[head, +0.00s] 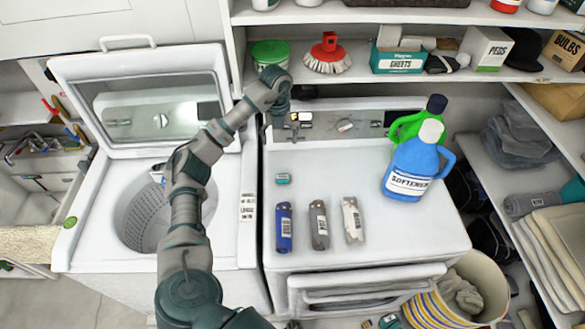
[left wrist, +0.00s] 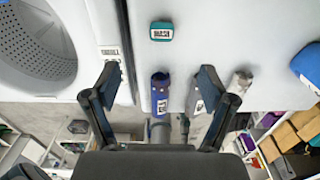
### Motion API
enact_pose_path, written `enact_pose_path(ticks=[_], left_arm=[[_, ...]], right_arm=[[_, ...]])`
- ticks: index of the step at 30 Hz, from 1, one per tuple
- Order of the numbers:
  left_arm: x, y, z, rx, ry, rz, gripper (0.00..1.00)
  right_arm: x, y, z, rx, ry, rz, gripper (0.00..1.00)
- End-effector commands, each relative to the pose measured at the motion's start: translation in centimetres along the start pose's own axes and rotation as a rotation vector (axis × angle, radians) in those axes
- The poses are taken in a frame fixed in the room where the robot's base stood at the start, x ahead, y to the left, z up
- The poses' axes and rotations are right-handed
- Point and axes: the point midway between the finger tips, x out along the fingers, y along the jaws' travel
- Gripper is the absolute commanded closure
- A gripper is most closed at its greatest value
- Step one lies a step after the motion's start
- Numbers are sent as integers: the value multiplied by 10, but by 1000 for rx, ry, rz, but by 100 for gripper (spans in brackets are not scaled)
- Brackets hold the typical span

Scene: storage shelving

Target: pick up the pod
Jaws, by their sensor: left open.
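The pod appears to be a small teal block with a pale label (head: 283,178). It lies on the white dryer top, left of centre, apart from everything else. In the left wrist view the pod (left wrist: 161,31) is near the top, beyond the fingertips and roughly midway between them. My left gripper (head: 278,108) is above the back left of the dryer, partly hidden by its own wrist. The left wrist view shows its two black fingers (left wrist: 160,76) spread wide with nothing gripped. A blue tube (left wrist: 161,92) shows between them. My right gripper is not in view.
Blue (head: 284,228), grey (head: 319,225) and white (head: 353,220) tubes lie in front of the pod. A blue softener bottle (head: 411,170) and a green bottle (head: 408,125) stand at right. The open washer (head: 75,215) is left; a loaded shelf (head: 400,15) overhangs behind.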

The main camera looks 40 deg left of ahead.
Motion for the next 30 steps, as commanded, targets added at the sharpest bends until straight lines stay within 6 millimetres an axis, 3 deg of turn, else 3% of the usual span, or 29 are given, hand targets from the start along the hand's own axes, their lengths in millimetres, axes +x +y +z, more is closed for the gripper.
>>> enact_pose_path(ticks=[12,22,30], left_arm=[[94,-7,2,1,10,6,17],[128,-5,1,0,8,3,17],[167,-8,-2,0,8,4,17]], right_arm=[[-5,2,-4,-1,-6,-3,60],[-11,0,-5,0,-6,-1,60],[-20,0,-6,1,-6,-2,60]])
